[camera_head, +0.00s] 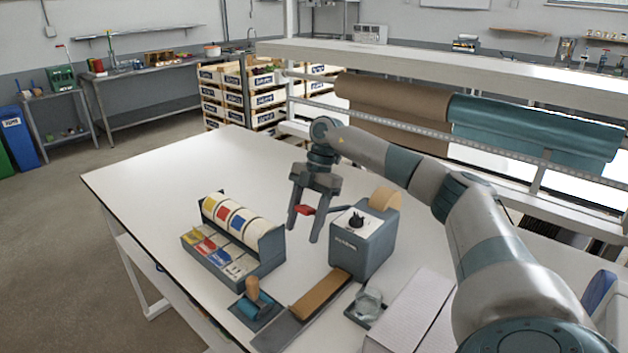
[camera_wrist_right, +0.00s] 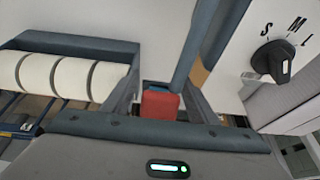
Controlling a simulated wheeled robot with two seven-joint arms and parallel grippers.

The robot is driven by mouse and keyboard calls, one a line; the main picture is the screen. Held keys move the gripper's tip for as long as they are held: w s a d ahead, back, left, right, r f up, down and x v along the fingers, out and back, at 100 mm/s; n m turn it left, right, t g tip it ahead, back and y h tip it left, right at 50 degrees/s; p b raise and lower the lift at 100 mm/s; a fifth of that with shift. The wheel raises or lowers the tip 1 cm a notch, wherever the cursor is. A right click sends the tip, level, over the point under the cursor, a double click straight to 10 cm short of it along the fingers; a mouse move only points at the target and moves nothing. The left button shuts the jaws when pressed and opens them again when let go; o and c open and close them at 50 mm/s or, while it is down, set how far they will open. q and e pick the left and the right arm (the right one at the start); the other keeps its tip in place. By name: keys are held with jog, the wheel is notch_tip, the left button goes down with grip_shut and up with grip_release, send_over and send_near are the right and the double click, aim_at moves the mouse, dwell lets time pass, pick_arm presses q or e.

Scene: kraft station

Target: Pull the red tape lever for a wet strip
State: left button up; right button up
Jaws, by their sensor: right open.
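The grey tape dispenser (camera_head: 372,247) stands on the white table, with a black dial on its white top and a roll of brown tape (camera_head: 384,199) behind. Its red lever (camera_head: 304,210) sticks out from its left side. My right gripper (camera_head: 304,234) points down with its fingers open, and the lever's red end shows between them. In the right wrist view the red lever end (camera_wrist_right: 160,105) also shows between the fingers; I see no firm grip on it. A brown strip (camera_head: 320,294) lies at the dispenser's front. My left gripper is not in view.
A label-roll holder (camera_head: 265,252) stands close left of the gripper. A wooden-handled stamp (camera_head: 253,291), a small glass dish (camera_head: 369,301) and white paper sheets (camera_head: 412,309) lie in front. The table's far left is clear. Brown and teal paper rolls (camera_head: 535,122) hang behind.

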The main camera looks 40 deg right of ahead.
jog(key=b+v, duration=0.1)
jog(key=v, duration=1.4)
jog(key=shift+a+r+b, duration=0.25)
jog(key=shift+r+b, duration=0.05)
jog(key=shift+b, duration=0.05)
jog(key=shift+f, duration=0.1)
